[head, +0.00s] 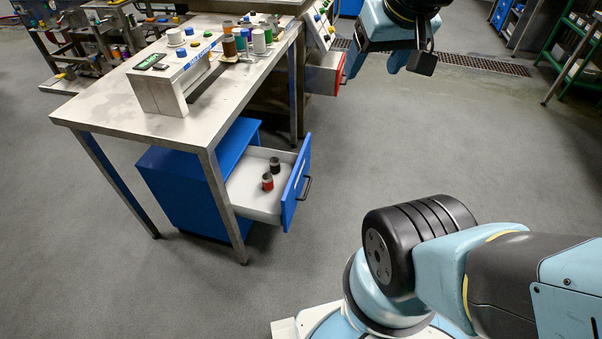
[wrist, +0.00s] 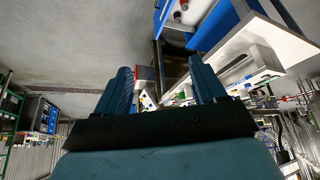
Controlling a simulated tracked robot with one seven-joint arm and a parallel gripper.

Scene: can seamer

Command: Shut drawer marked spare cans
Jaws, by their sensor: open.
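A blue drawer (head: 292,183) stands pulled out of the blue cabinet (head: 180,190) under the steel table. Its front has a dark handle (head: 307,188) and a pale label too small to read. Two small cans (head: 268,181), one red and one dark, stand inside on its white floor. My gripper (head: 393,62) hangs at the top of the head view, well apart from the drawer. In the wrist view the two fingers of my gripper (wrist: 165,88) are spread with nothing between them. Part of the blue drawer (wrist: 215,20) shows at the top of the wrist view.
The steel table (head: 100,108) carries a control panel and several cans and spools. Its front leg (head: 222,205) stands close beside the open drawer. A second drawer with a red front (head: 340,74) stands open farther back. The grey floor right of the drawer is clear.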

